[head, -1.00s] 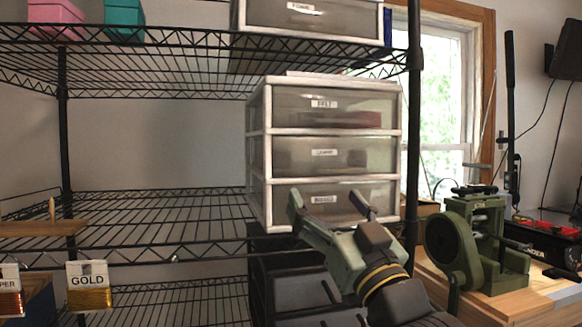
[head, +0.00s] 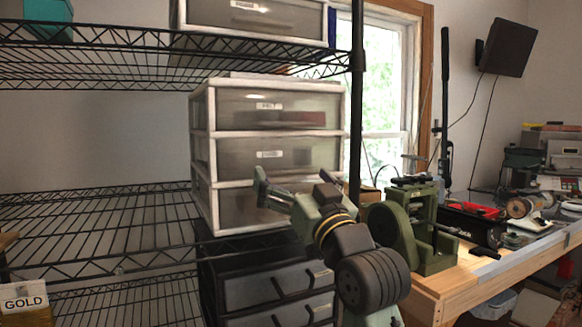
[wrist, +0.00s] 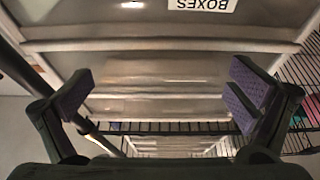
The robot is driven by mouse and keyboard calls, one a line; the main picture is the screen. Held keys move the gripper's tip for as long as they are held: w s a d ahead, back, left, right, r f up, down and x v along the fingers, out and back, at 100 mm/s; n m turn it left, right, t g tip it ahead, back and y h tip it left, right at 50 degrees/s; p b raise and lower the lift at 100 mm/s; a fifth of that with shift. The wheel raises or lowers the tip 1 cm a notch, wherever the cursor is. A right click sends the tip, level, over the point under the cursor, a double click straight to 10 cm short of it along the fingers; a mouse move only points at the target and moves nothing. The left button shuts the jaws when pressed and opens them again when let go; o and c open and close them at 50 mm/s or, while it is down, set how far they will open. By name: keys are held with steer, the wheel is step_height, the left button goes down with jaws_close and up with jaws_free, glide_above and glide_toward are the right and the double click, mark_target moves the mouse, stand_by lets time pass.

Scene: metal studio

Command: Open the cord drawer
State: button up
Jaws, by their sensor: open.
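A white-framed drawer unit (head: 202,150) with three translucent grey drawers stands on the wire rack in the head view. Its top drawer (head: 300,110), middle drawer (head: 225,156) and bottom drawer (head: 235,208) look shut. My gripper (head: 293,186) is open and empty, in front of the lower right part of the unit. In the wrist view my gripper's purple-padded fingers (wrist: 163,90) are wide apart before grey drawer fronts (wrist: 160,72). An upside-down label (wrist: 203,4) there reads BOXES.
A second drawer unit (head: 255,18) sits on the shelf above. Black bins (head: 265,285) stand below. The rack's black post (head: 356,100) is close to the unit's right side. A green machine (head: 425,235) stands on the wooden bench (head: 470,285) at right.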

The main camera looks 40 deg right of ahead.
steer(key=shift+w+r, duration=0.15)
steer(key=shift+w, duration=0.25)
steer(key=shift+c, duration=0.2)
steer(key=shift+s, duration=0.1)
steer(key=c, duration=1.4)
